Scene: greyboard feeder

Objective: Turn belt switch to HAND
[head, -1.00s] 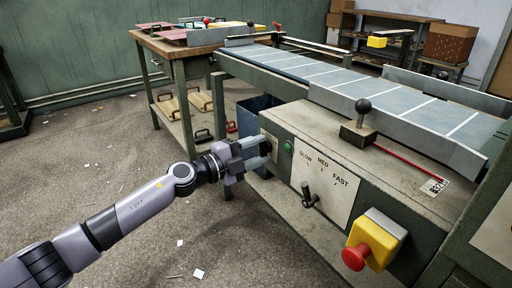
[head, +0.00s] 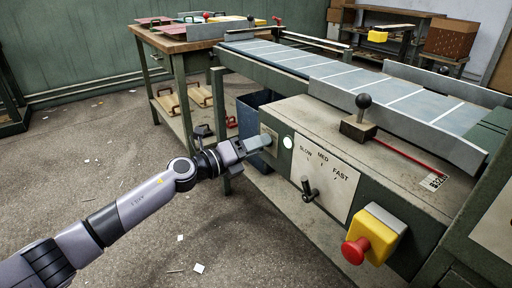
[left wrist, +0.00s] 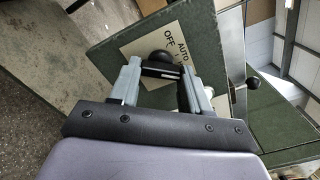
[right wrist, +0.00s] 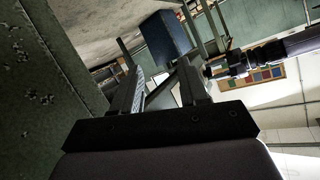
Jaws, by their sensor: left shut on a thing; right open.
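The belt switch (left wrist: 160,57) is a black knob with a bar handle on a cream plate (left wrist: 137,46) in the left wrist view. The words OFF and AUTO are readable there; the word HAND is not visible. My left gripper (left wrist: 160,72) is shut on the switch handle, with a finger on each side. In the head view my left gripper (head: 258,143) is at the left end of the machine's front panel and hides the switch. My right gripper (right wrist: 158,72) is open and empty in the right wrist view, and out of the head view.
Right of the switch are a white-looking round lamp (head: 287,142), a SLOW-MED-FAST lever (head: 309,191) and a red stop button (head: 355,250) on a yellow box. A ball-topped lever (head: 363,102) stands on the machine. The floor (head: 80,180) on the left is mostly clear.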

